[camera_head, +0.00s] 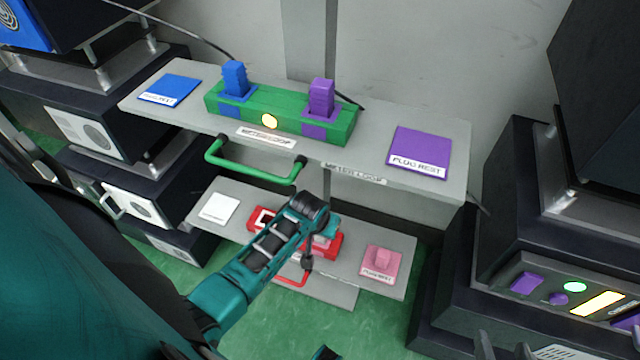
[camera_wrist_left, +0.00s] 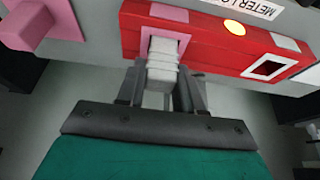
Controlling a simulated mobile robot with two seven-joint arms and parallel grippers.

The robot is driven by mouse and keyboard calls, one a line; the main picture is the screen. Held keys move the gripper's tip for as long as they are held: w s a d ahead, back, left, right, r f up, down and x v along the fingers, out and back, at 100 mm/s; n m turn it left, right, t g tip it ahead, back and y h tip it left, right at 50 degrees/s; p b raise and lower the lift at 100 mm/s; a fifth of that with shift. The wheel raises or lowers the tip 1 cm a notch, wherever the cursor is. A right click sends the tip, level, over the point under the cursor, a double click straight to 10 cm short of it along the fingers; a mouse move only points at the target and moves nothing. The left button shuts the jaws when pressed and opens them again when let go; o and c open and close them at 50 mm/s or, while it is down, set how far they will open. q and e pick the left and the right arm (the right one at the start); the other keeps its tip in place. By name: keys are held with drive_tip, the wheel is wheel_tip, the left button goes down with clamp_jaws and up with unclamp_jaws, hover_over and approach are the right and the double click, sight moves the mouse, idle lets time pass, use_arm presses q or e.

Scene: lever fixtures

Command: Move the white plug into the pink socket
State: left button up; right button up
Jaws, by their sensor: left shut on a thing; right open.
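In the left wrist view my left gripper (camera_wrist_left: 160,95) is shut on the ribbed white plug (camera_wrist_left: 162,72). The plug's far end lies within the pink frame of the pink socket (camera_wrist_left: 184,43) on the red block (camera_wrist_left: 215,45); how deep it sits I cannot tell. The white-framed socket (camera_wrist_left: 267,67) on the same block is empty. In the head view the red block (camera_head: 334,246) is on the lower shelf, partly hidden by my left arm, which also hides the plug. My right gripper (camera_head: 496,345) is open at the bottom right edge, partly cut off.
A pink plug (camera_head: 382,258) stands on its pink rest; the white rest (camera_head: 219,209) is empty. The upper shelf carries a green block (camera_head: 285,112) with blue and purple plugs. A green handle (camera_head: 250,176) and a red handle (camera_head: 290,281) stick out in front. Dark equipment flanks both sides.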

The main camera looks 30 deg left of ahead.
use_arm(q)
drive_tip(key=shift+f, duration=0.1)
drive_tip(key=shift+f, duration=0.15)
drive_tip(key=o, duration=1)
